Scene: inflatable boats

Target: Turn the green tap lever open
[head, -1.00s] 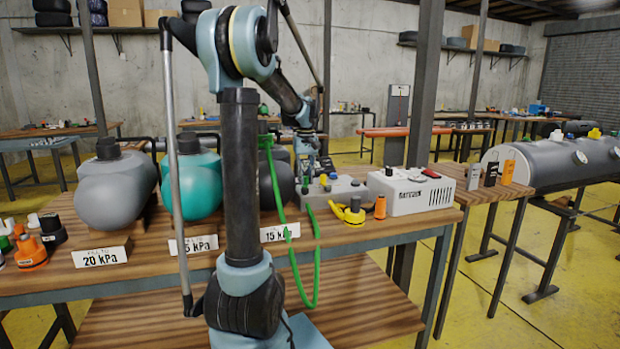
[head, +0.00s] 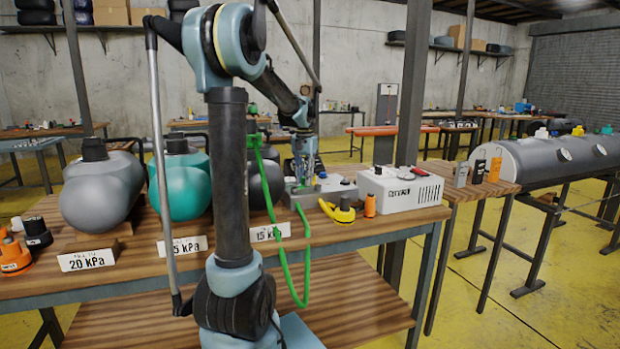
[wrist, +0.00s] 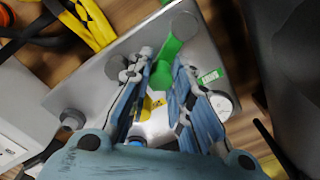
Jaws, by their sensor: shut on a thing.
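The green tap lever (wrist: 168,58) is a short, bright green bar on top of a grey metal box (wrist: 100,70). My gripper (wrist: 161,68) reaches down over the box with one finger on each side of the lever. It is shut on the lever, whose far end stays visible beyond the fingertips. In the head view my gripper (head: 303,180) is at the left part of the grey box (head: 345,190), on the wooden bench. The lever is too small and too covered there to judge its angle.
A green hose (head: 284,262) hangs over the bench front. Rounded tanks, one teal (head: 178,190), stand left behind my arm.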

